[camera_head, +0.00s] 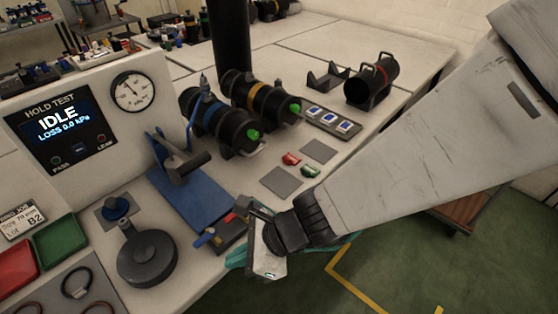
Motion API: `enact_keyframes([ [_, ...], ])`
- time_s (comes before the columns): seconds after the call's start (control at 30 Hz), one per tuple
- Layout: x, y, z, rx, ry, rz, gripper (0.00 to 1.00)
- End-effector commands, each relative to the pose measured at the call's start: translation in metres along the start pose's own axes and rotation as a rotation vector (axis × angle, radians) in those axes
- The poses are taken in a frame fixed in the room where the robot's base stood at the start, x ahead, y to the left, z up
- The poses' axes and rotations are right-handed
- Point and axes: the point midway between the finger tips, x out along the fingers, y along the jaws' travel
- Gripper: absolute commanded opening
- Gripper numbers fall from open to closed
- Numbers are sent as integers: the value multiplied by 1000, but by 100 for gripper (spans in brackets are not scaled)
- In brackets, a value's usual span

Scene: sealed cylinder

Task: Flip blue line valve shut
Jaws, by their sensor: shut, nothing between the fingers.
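A small dark valve block (232,234) sits at the bench's front edge, with a short blue lever (204,239) sticking out to the left and a red lever (228,217) beside it. The blue lever looks like the blue line valve; whether it is open or shut is hard to tell. My gripper (252,212) is shut and empty, just right of the valve block and close to it. Its wrist hides part of the block's right side, and I cannot tell whether they touch. A black cylinder with a blue band (212,118) lies behind on the bench.
A blue plate with a clamp (190,200) and a round dark base (147,258) stand left of the block. The test panel (62,128) reads IDLE. An orange-banded cylinder (262,102) lies behind. Grey pads (282,182) and red and green pieces lie to the right.

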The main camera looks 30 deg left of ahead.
Motion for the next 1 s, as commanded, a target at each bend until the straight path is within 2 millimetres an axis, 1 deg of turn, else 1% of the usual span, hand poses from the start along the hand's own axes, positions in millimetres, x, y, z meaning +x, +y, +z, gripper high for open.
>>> enact_keyframes([
  [0.03,-9,4,2,-1,-2,-3,0],
  [0.1,-19,10,4,-1,-2,-2,0],
  [0.2,-30,16,5,0,-1,-2,0],
  [0.33,-39,22,6,0,0,-1,0],
  [0.5,-43,24,7,1,1,0,0],
  [1.0,-42,24,7,-1,0,1,0],
])
